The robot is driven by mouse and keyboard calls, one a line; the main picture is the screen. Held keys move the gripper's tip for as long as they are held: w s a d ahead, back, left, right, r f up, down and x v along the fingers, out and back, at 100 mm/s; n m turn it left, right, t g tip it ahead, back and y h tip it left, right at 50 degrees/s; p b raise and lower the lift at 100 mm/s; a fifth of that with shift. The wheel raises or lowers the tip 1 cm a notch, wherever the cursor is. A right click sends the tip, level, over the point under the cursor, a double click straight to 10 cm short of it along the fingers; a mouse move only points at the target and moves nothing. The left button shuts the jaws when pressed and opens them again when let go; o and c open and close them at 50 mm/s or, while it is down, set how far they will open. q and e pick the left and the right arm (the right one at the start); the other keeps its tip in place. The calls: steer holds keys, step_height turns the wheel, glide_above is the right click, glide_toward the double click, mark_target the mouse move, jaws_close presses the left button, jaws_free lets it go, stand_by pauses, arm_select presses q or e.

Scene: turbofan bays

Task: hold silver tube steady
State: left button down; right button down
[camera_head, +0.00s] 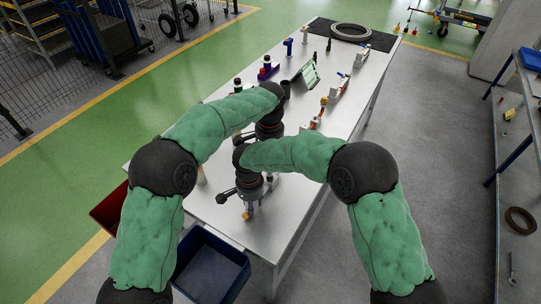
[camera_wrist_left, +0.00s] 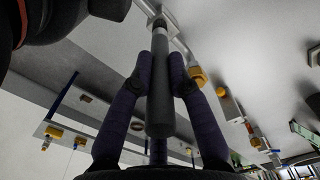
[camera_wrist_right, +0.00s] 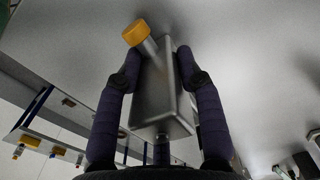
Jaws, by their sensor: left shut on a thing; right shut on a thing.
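In the left wrist view my left gripper (camera_wrist_left: 162,62) is shut on a dark grey tube (camera_wrist_left: 160,102), its fingers on both sides. A lighter silver part (camera_wrist_left: 162,22) shows at the tube's far end. In the right wrist view my right gripper (camera_wrist_right: 160,57) is shut on a grey metal block (camera_wrist_right: 158,95). An orange-yellow cap (camera_wrist_right: 135,33) on a short neck sticks out of it; this cap also shows in the head view (camera_head: 246,215). In the head view my arms hide most of both grippers and the tube. Whether tube and block touch cannot be told.
The long white table (camera_head: 290,205) holds several small parts, a tilted green-screened tablet (camera_head: 307,75) and a dark ring (camera_head: 350,32) at the far end. A blue bin (camera_head: 212,265) and a red bin (camera_head: 108,212) stand at the near end. A shelf is at the right.

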arm_select(q)
steer(key=shift+r, duration=0.1)
steer(key=shift+r, duration=4.45)
steer(key=shift+w+f, duration=0.1)
steer(key=shift+f, duration=0.05)
steer(key=shift+w+d+f, duration=0.15)
steer(key=shift+f, duration=0.35)
steer(key=shift+w+d+f, duration=0.1)
steer(key=shift+f, duration=0.4)
steer(key=shift+f, duration=2.4)
